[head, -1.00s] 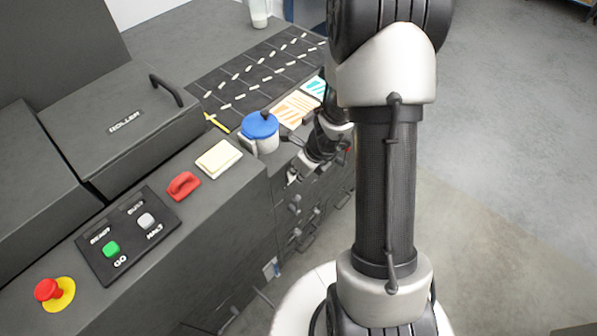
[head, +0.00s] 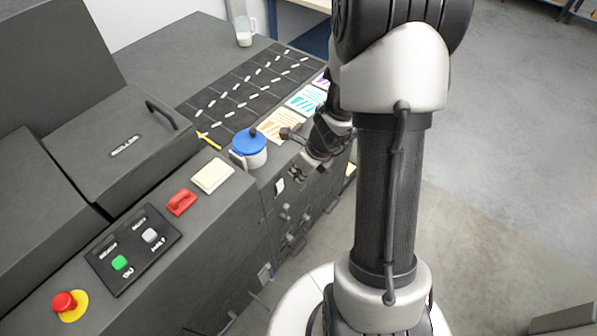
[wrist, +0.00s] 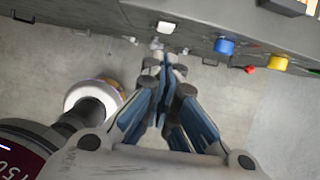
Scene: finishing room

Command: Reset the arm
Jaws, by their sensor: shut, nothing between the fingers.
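My gripper (wrist: 165,65) is shut and empty in the wrist view, its blue-lined fingers together. It hangs over the grey floor, with the dark cabinet front beyond its tips. In the head view my arm runs down the right of the middle. My wrist end is beside the cabinet's front edge, partly behind the arm; the fingertips are hard to make out there.
The counter (head: 150,65) holds a blue-lidded pot (head: 248,150), a cream pad (head: 212,176), a red handle (head: 182,203), a button panel (head: 133,250) and a red stop knob (head: 65,302). A glass jar (head: 244,32) stands at the back.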

